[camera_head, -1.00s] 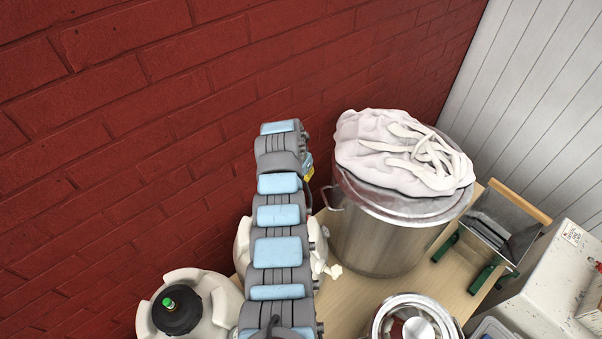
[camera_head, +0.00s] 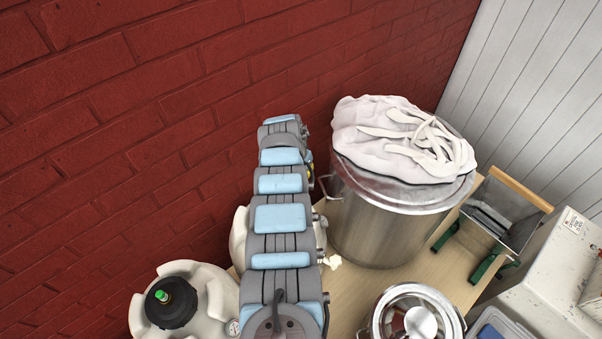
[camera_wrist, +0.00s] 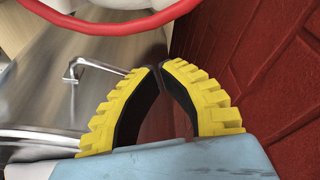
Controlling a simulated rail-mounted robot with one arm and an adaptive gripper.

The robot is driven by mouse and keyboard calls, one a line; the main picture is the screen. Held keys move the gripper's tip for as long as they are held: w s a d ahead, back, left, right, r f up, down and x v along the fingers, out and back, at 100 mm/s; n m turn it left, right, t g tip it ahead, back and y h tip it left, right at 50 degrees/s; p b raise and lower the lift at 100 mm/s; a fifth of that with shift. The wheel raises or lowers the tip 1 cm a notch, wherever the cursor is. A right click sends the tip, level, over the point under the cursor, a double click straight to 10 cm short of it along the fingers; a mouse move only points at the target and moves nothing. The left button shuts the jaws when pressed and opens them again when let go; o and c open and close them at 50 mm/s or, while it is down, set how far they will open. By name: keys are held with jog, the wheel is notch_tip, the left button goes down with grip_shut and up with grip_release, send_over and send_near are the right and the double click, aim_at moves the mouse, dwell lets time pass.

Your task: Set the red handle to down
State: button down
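A thick red curved bar (camera_wrist: 108,26) crosses the top of the wrist view, in front of a white object; it looks like the red handle, but only part shows and I cannot tell its setting. It does not show in the head view. My gripper (camera_wrist: 157,68) has yellow ribbed fingers with dark pads. Their tips lie close together, below the bar in the picture and apart from it, with nothing visible held.
A steel pot (camera_head: 375,225) with a white cloth (camera_head: 400,140) on top stands right of my arm. Its bent side handle (camera_wrist: 95,65) is close left of my fingers. The red brick wall (camera_head: 120,120) is close behind. A white keg (camera_head: 215,300) stands lower left.

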jog(key=shift+s+a+r+p, duration=0.2)
jog(key=shift+s+a+p, duration=0.4)
jog(key=shift+p, duration=0.65)
jog(key=shift+s+a+r+p, duration=0.15)
jog(key=shift+s+a+p, duration=0.1)
jog(key=shift+s+p, duration=0.8)
jog(key=shift+w, duration=0.2)
jog(key=shift+d+r+p, duration=0.1)
jog(key=shift+r+p, duration=0.1)
jog(key=shift+p, duration=0.3)
